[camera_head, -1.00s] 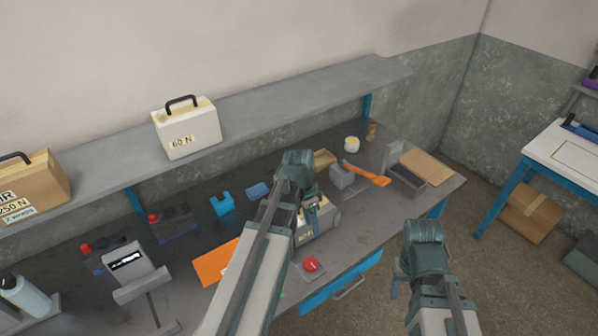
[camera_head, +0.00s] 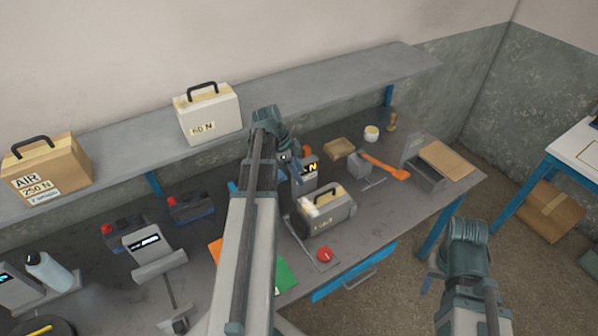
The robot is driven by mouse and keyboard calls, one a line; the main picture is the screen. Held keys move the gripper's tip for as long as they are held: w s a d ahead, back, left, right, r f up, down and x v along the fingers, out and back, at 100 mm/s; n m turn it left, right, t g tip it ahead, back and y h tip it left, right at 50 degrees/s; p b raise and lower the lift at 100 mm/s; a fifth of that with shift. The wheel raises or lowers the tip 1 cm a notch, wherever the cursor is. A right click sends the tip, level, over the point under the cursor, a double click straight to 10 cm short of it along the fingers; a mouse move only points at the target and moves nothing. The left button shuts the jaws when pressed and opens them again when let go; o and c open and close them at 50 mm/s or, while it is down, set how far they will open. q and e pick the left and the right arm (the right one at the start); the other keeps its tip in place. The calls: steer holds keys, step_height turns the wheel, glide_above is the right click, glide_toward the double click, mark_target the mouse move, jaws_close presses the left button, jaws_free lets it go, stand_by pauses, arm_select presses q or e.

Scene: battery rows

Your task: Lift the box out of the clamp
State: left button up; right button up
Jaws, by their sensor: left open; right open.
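The box (camera_head: 321,221) is small and pale, with a dark handle on top, and sits in a grey clamp (camera_head: 345,212) on the bench. A red button (camera_head: 323,254) is in front of it. A display with lit yellow characters (camera_head: 310,168) stands just behind the box. My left gripper (camera_head: 291,166) is behind and left of the box, near the display and apart from the handle. Its fingers are partly hidden but it is open. My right gripper (camera_head: 432,284) is open and empty, off the bench's front edge at the right.
A wide shelf (camera_head: 340,82) runs above the bench, holding a white 60 N case (camera_head: 208,115) and a tan AIR 250 N box (camera_head: 45,170). An orange-handled tool (camera_head: 385,167) and a grey tray (camera_head: 428,178) lie right of the clamp. My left arm hides part of the bench.

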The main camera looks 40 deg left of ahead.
mark_target(313, 204)
arm_select(q)
steer(key=b+x, duration=1.1)
steer(key=x, duration=0.2)
steer(key=shift+b, duration=0.3)
steer(key=shift+s, duration=0.1)
jaws_close()
stand_by(0.7)
steer(key=shift+r, duration=0.1)
step_height(313, 204, up, 10)
steer(key=p, duration=1)
stand_by(0.9)
